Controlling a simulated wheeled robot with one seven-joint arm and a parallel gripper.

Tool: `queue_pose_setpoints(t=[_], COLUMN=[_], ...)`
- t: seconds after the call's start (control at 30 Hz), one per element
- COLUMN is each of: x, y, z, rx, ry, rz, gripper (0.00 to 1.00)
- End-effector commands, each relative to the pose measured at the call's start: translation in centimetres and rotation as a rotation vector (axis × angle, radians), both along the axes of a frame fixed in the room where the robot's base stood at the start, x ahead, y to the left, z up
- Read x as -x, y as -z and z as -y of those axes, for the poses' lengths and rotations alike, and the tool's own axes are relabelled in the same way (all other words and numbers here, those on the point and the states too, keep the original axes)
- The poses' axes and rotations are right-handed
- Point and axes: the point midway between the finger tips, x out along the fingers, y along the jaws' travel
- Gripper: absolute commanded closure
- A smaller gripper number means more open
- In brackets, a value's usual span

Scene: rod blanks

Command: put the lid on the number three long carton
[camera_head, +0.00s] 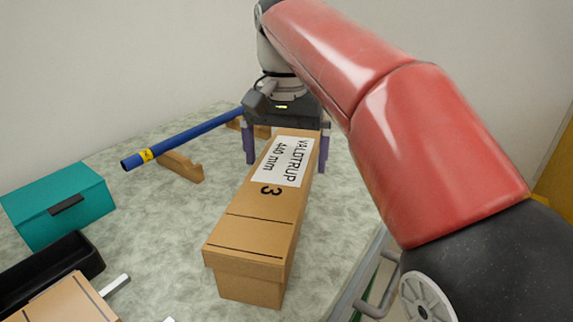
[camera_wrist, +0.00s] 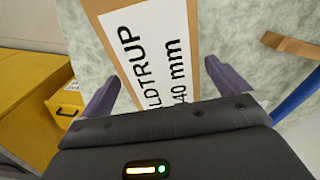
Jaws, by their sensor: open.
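The long brown carton (camera_head: 251,289) stands on the table, pointing away from me. Its lid (camera_head: 245,231) lies over its top, with a rim overhanging the near end. The lid bears a white label reading VALDTRUP 440 mm and a 3; it also shows in the wrist view (camera_wrist: 97,9). The lid looks level and lined up with the carton; whether it is fully down at the far end I cannot tell. My gripper (camera_head: 286,165) is open at the far part of the lid, one finger on each side. In the wrist view (camera_wrist: 165,75) the fingers look apart from the lid's edges.
A blue rod (camera_head: 190,136) lies on wooden rests (camera_head: 182,166) at the back left. A teal box (camera_head: 60,205), a black tray (camera_head: 50,268) and another brown carton piece (camera_head: 62,302) are at the left. A yellow box (camera_wrist: 30,115) is in the wrist view.

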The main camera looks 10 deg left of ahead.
Motion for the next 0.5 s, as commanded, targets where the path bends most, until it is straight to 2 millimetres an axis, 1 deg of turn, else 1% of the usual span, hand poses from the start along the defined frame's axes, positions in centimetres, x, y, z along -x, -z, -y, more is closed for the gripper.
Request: queue_pose_setpoints(t=[0.03, 0.13, 0.4, 0.43, 0.5], x=[0.1, 0.1, 0.0, 0.0, 0.0], y=[1.0, 1.8, 2.0, 2.0, 2.0], z=[0.0, 0.0, 0.0, 0.0, 0.0], rx=[0.0, 0.0, 0.0, 0.0, 0.0], ry=[-0.002, -0.002, -0.001, -0.001, -0.001], rz=[-0.001, 0.0, 0.002, 0.002, 0.001], gripper=[0.0, 0.0, 0.0, 0.03, 0.12])
